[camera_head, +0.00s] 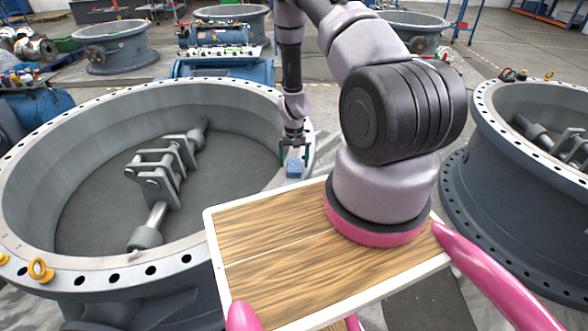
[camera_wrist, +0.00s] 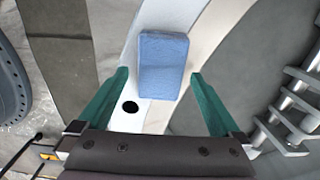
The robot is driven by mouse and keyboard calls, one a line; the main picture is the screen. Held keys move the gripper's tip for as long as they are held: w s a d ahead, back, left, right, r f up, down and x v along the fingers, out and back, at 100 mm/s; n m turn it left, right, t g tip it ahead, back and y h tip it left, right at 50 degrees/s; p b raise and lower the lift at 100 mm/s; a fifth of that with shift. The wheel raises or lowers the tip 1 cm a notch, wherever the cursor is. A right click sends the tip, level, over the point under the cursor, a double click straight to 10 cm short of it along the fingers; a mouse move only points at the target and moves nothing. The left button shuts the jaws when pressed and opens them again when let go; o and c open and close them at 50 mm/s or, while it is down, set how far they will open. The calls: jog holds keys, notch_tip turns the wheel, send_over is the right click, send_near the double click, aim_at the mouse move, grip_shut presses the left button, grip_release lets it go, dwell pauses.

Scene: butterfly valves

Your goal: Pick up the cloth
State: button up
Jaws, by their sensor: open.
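The cloth (camera_head: 294,168) is a small folded blue pad on the rim of the large grey valve ring, at the ring's right side in the head view. In the wrist view the cloth (camera_wrist: 163,65) lies on the pale rim, just beyond and between my fingertips. My gripper (camera_head: 293,142) is open, with green fingers, and holds nothing. In the wrist view my gripper (camera_wrist: 160,82) has one finger on each side of the cloth's near end, with gaps. Whether the fingers are at the cloth's height cannot be told.
The large valve ring (camera_head: 150,272) has bolt holes, a yellow eyebolt (camera_head: 40,270) and a linkage (camera_head: 160,170) inside. A second valve ring (camera_head: 520,200) stands at the right. More valves and blue equipment (camera_head: 215,65) stand behind. Grey floor (camera_head: 490,60) lies open at the back right.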

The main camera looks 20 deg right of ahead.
aim_at(294, 164)
jog(key=shift+f, duration=0.3)
jog(key=c, duration=1.4)
notch_tip(294, 164, up, 10)
